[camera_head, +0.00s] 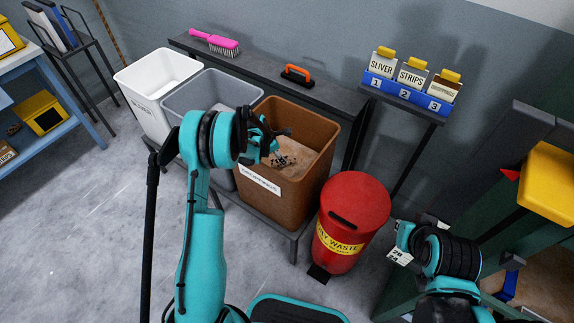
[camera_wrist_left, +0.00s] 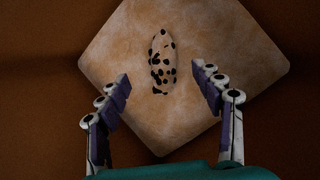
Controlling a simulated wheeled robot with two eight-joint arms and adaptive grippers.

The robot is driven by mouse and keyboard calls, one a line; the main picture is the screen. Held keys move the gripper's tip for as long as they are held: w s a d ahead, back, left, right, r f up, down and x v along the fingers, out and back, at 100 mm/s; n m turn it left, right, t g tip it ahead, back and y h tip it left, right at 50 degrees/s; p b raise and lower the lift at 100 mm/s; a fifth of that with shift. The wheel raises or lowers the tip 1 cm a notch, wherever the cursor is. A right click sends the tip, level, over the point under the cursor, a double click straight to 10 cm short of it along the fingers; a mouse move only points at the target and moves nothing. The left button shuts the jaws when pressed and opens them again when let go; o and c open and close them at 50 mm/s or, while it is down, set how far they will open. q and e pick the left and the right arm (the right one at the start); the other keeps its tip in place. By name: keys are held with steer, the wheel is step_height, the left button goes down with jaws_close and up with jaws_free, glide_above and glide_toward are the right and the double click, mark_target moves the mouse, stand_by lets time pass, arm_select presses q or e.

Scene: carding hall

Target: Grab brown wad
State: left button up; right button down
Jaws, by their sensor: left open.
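A brown wad with dark specks (camera_wrist_left: 163,62) lies on a pale brown, mottled bed at the bottom of the brown bin (camera_head: 318,180). In the head view it shows partly (camera_head: 285,160), just beyond my left fingers. My left gripper (camera_head: 270,148) reaches down into the bin from its left side. In the left wrist view its fingers (camera_wrist_left: 161,80) are spread and empty, one on each side of the wad's lower end, with no contact visible. My right arm is at the lower right, outside the bin; its fingers cannot be made out.
A grey bin (camera_head: 222,92) and a white bin (camera_head: 158,83) stand left of the brown one. A red waste can (camera_head: 354,205) stands close on its right. Behind, a dark shelf (camera_head: 330,92) holds a pink brush (camera_head: 216,42) and an orange-handled tool (camera_head: 297,75).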

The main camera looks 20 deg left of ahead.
mark_target(274, 163)
arm_select(q)
steer(key=x, duration=0.3)
steer(key=shift+b, duration=0.4)
steer(key=b+x, duration=0.3)
steer(key=x, duration=0.2)
steer(key=shift+d+f, duration=0.1)
steer(key=shift+f, duration=0.05)
steer(key=shift+c, duration=0.3)
steer(key=c, duration=1.2)
